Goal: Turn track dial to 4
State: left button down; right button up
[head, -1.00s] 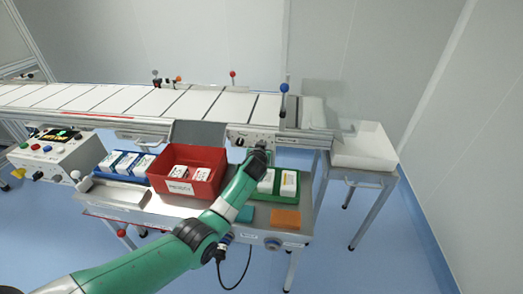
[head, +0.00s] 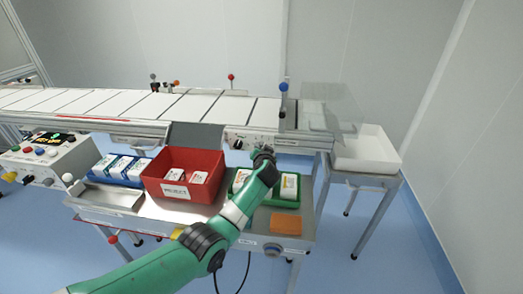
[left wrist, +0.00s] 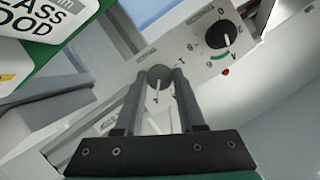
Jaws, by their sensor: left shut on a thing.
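In the left wrist view a grey round dial (left wrist: 160,76) with a white pointer line sits on a pale panel between the fingertips of my left gripper (left wrist: 163,82). The gripper is shut on this dial. Small digits are printed around it, but I cannot read its setting surely. A second, black dial (left wrist: 219,36) with printed numbers, a green arc and a red dot is up and right of it, untouched. In the head view my left gripper (head: 263,153) is at the conveyor's front rail and hides the dial. My right gripper is not in view.
Below the rail, a steel cart (head: 165,211) carries a red bin (head: 178,193), a blue tray of boxes (head: 121,168), a green tray (head: 287,203) and an orange block (head: 286,224). A control box (head: 52,156) stands left. A white tray (head: 367,152) stands right.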

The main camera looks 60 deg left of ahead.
pick_arm(q)
jog(key=c, duration=0.5)
grip_release()
jog(key=shift+s+d+r+p, duration=0.15)
jog(key=shift+d+r+p, duration=0.1)
jog(key=shift+p, duration=0.15)
jog(key=p+v, duration=1.1)
jog(key=p, duration=0.2)
jog(key=shift+p, duration=0.3)
jog(key=shift+f, duration=0.1)
